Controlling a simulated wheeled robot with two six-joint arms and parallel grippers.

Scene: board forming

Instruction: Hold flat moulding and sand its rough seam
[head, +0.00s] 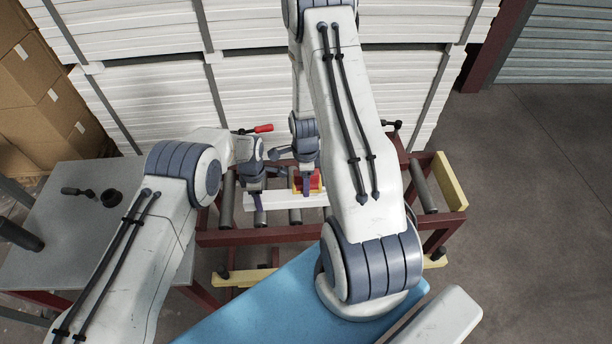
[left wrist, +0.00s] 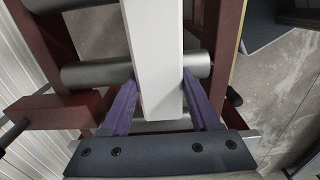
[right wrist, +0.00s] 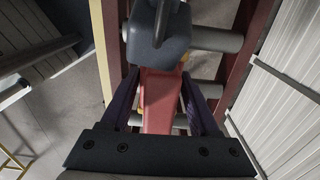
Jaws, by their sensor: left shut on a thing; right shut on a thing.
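The white moulding (head: 274,201) lies flat across the rollers of the red frame. It also shows in the left wrist view (left wrist: 154,50), running away from me. My left gripper (head: 258,203) is shut on its near end; the purple fingers (left wrist: 158,92) touch both sides in the left wrist view. My right gripper (head: 307,187) is shut on a red sanding block (head: 313,182) over the moulding. The block (right wrist: 160,98) sits between the purple fingers (right wrist: 163,90) in the right wrist view. The rough seam cannot be made out, and I cannot tell whether the block touches the moulding.
The dark red roller frame (head: 270,235) has yellow end bars (head: 450,182). A grey table (head: 60,220) at left carries a dark tool (head: 78,191) and a black cup (head: 111,197). A red-handled clamp (head: 263,129) is behind the frame. White board stacks (head: 245,95) close off the back.

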